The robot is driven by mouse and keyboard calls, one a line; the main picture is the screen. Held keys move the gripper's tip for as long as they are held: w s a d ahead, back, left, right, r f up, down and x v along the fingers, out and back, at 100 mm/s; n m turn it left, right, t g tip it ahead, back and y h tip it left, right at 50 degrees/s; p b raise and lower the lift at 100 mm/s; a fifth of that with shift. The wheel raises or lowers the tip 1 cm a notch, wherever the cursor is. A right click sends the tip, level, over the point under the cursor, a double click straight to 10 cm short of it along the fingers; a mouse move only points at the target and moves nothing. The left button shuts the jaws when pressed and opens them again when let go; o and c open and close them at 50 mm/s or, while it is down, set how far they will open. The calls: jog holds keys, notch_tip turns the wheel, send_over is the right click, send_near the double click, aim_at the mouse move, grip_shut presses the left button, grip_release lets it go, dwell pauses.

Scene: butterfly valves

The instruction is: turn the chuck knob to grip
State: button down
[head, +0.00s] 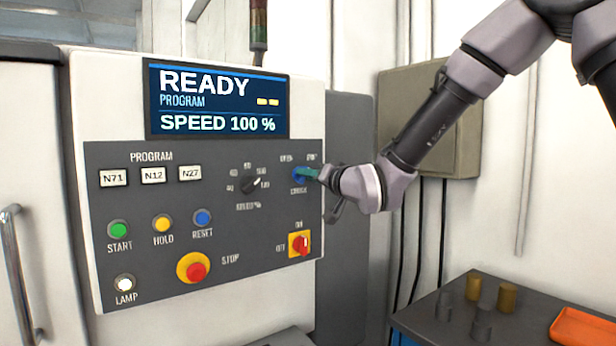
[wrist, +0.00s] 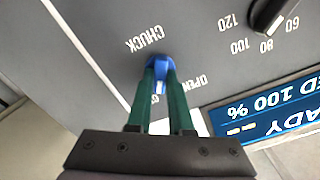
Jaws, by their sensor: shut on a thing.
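The chuck knob (head: 299,175) is blue and sits at the upper right of the grey control panel, above the label CHUCK. In the wrist view the blue knob (wrist: 160,64) lies between the tips of the two green fingers. My gripper (head: 311,174) reaches it from the right and is shut on it; it also shows in the wrist view (wrist: 160,80). The labels above the knob are partly legible: OPEN shows in the wrist view, while the other is mostly hidden by a finger. I cannot tell exactly where the knob points.
The black speed knob (head: 250,184) is left of the chuck knob. A red and yellow switch (head: 299,244) sits below, and a red stop button (head: 194,268) is lower left. The screen (head: 217,99) reads READY. A dark table (head: 420,318) with several cylinders stands at right.

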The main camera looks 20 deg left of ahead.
jog(key=c, duration=0.8)
grip_release()
jog(key=shift+d, duration=0.1)
jog(key=v, duration=1)
jog(key=shift+s+d, duration=0.2)
jog(key=shift+s, duration=0.1)
